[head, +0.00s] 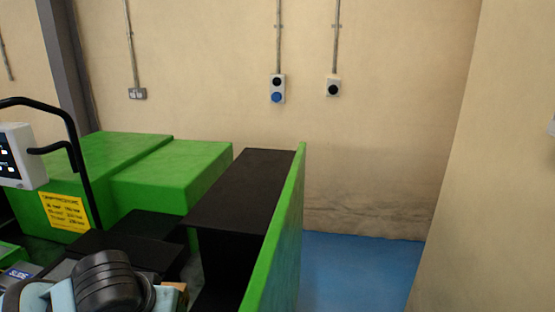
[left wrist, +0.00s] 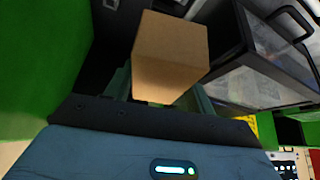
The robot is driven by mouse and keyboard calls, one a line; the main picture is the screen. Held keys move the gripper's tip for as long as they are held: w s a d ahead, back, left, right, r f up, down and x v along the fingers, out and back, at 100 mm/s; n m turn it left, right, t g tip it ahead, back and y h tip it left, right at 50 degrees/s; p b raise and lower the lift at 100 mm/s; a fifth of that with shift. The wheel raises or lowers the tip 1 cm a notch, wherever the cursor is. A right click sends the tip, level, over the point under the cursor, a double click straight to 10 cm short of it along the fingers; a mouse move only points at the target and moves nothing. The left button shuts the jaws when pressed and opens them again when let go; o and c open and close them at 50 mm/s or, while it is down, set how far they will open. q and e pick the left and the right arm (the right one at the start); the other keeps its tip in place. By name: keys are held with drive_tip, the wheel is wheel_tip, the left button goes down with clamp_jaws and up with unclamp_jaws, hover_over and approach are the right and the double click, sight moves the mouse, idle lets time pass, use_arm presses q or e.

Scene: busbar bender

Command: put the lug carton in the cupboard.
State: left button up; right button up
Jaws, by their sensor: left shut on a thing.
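The lug carton (left wrist: 170,50) is a plain brown box in the left wrist view. My left gripper (left wrist: 158,95) is shut on it, with a greenish finger on either side of its lower part. In the head view, a small brown patch (head: 181,288) beside my left arm at the bottom left may be a corner of the carton; my arm hides the rest. I cannot pick out the cupboard with certainty in either view. My right gripper is in neither view.
A green and black machine (head: 170,170) fills the left of the head view. An upright green panel (head: 283,215) edges its black part (head: 240,185). Blue floor (head: 355,265) is clear to the right, before beige walls. The left wrist view shows a clear-panelled cover (left wrist: 268,75) near the carton.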

use_arm(q)
drive_tip(key=shift+w+f, duration=0.35)
drive_tip(key=shift+w, duration=0.4)
drive_tip(key=shift+s, duration=0.1)
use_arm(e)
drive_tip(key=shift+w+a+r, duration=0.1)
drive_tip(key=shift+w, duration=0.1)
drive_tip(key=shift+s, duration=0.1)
